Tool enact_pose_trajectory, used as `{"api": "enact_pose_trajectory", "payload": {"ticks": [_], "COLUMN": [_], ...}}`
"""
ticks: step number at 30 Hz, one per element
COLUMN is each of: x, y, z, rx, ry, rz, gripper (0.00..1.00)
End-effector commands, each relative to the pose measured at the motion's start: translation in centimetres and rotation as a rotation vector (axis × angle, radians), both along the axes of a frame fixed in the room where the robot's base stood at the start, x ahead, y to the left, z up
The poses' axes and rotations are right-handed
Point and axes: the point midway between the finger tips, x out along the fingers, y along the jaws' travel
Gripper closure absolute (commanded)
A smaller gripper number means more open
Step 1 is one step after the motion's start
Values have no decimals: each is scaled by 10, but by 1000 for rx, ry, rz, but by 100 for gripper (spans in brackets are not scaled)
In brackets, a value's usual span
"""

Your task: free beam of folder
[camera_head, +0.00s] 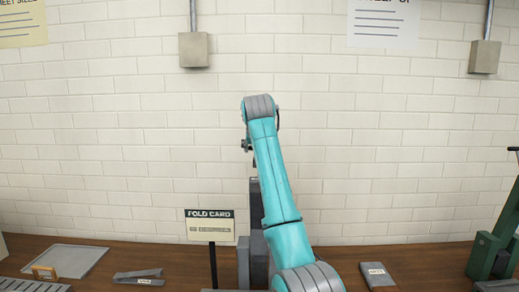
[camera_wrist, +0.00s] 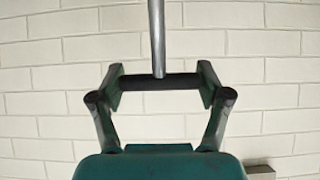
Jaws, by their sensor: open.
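The folder (camera_head: 244,262) is a grey machine on the bench, partly hidden behind my arm in the head view. My gripper (camera_head: 246,145) is above it, small and partly hidden by my arm. In the wrist view, my gripper (camera_wrist: 161,72) is open, with one finger on each side of a dark crossbar (camera_wrist: 160,83). The crossbar sits at the end of a thin metal rod (camera_wrist: 156,38) that runs to the top edge. I take these for the folder's handle. I cannot tell whether the fingers touch the bar. The beam is not clearly visible.
A "FOLD CARD" sign (camera_head: 209,226) stands just left of the folder. A flat tray (camera_head: 75,258) and a grey tool (camera_head: 139,276) lie to the left. A grey block (camera_head: 377,274) lies right of my arm. A green machine (camera_head: 487,258) stands at far right. A brick wall is behind.

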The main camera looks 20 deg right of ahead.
Motion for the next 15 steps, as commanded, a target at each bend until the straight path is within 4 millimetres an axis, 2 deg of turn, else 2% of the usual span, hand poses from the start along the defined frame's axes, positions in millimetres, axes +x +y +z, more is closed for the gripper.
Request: {"api": "enact_pose_trajectory", "payload": {"ticks": [2,15], "x": [0,-5], "y": [0,2], "z": [-1,3], "rx": [1,0], "ry": [2,3], "rz": [0,-1], "gripper": [2,2]}}
